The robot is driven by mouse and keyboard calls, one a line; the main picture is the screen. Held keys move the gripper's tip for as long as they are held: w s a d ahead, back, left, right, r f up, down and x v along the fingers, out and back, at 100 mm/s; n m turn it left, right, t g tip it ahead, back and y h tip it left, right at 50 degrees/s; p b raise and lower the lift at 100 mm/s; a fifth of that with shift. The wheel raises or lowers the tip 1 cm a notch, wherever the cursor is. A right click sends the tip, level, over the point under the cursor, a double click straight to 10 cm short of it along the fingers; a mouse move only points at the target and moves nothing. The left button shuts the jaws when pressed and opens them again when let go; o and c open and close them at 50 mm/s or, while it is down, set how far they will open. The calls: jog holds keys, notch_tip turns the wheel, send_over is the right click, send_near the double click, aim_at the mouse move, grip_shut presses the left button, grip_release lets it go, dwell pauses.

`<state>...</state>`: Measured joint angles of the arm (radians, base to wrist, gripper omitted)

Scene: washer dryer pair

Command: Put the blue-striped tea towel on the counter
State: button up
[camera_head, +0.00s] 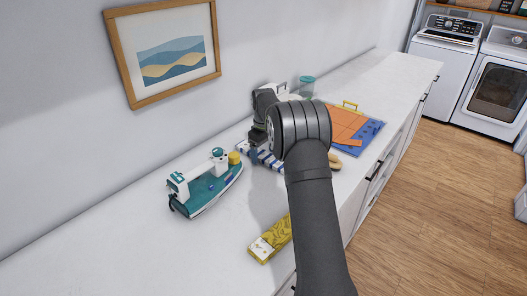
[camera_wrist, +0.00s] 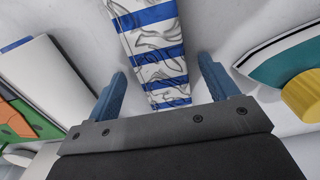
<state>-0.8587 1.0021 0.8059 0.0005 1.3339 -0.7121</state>
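The blue-striped tea towel (camera_wrist: 152,45) is white with blue bands and grey line drawings. In the wrist view it runs down between my two fingers, and its near end passes out of sight behind the gripper body. In the head view only part of the towel (camera_head: 268,159) shows on the white counter (camera_head: 110,245), beneath my gripper (camera_head: 256,140); my arm hides the rest. My gripper (camera_wrist: 163,88) is open in the wrist view, with one finger on each side of the towel and gaps between. I cannot tell the finger height above the counter.
A teal and white iron (camera_head: 203,188) and a yellow cylinder (camera_head: 234,158) stand left of the towel. A yellow patterned packet (camera_head: 270,241) lies near the front edge. A blue board with orange pieces (camera_head: 364,139) and a teal-topped cup (camera_head: 307,86) are beyond.

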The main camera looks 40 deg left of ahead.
notch_tip(320, 180, up, 18)
jog(key=shift+f, duration=0.25)
dwell(0.3)
jog(key=shift+f, duration=0.1)
notch_tip(320, 180, down, 17)
jog(key=shift+f, duration=0.1)
dwell(0.7)
